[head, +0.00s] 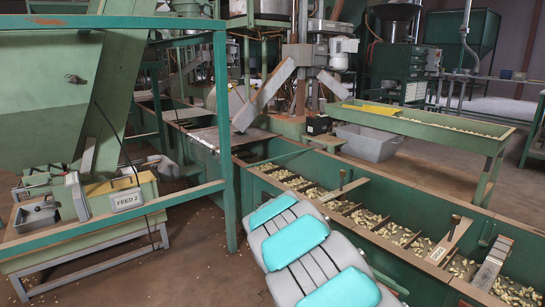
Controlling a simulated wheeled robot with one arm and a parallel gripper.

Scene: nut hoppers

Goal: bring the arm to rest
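A grey body with turquoise panels rises from the bottom edge in the middle of the head view; it looks like part of my own arm. It stands in front of the long green trough (262,172) and hides part of the trough's near side. I cannot make out my gripper or its fingertips in this view, so whether it is open or holds anything does not show.
The trough holds many pale nuts (370,218) between wooden dividers. A grey bin (368,142) sits behind the trough.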

